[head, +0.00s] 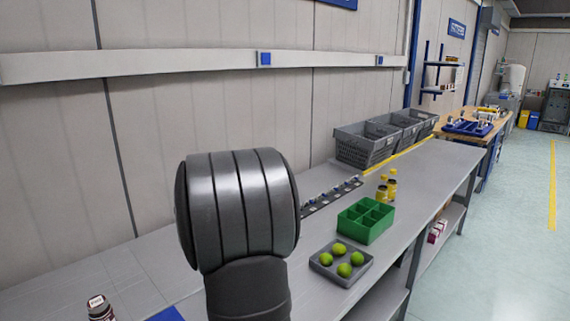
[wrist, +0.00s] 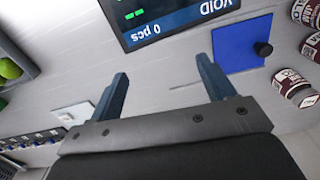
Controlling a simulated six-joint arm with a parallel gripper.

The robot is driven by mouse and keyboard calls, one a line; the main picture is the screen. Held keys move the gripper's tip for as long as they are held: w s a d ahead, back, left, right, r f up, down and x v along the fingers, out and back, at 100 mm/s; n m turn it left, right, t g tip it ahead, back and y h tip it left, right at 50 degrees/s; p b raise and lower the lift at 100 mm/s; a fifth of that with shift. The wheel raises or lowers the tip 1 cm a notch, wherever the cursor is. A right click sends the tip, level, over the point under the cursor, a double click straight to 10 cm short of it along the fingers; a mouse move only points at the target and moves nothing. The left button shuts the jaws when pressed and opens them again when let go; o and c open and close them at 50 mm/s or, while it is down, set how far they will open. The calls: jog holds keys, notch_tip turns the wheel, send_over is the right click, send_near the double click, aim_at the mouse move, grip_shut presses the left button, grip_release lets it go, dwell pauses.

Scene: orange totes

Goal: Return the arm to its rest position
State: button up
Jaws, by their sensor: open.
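My gripper (wrist: 160,88) shows in the wrist view with its two dark blue fingers apart and nothing between them. It hangs over the grey bench top (wrist: 170,80). In the head view a thick grey link of my arm fills the middle foreground; the fingers do not show there and part of the bench is hidden behind the arm.
A grey tray of green balls (head: 344,257), a green divided box (head: 365,221), yellow bottles (head: 388,188) and grey crates (head: 365,150) stand right of my arm. A dark screen (wrist: 170,18), a blue mat (wrist: 243,46) and labelled jars (wrist: 292,84) lie near the gripper.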

jog(key=w+d+f+m, duration=0.2)
jog(key=w+d+m, duration=0.2)
jog(key=d, duration=0.3)
jog(key=w+d+f+m, duration=0.3)
jog(key=w+d+m, duration=0.1)
jog(key=d+m, duration=0.2)
jog(key=shift+d+f+m, duration=0.3)
jog(key=shift+d+m, duration=0.1)
jog(key=shift+d, duration=0.15)
jog(key=shift+w, duration=0.1)
jog(key=shift+c, duration=0.4)
dwell(1.1)
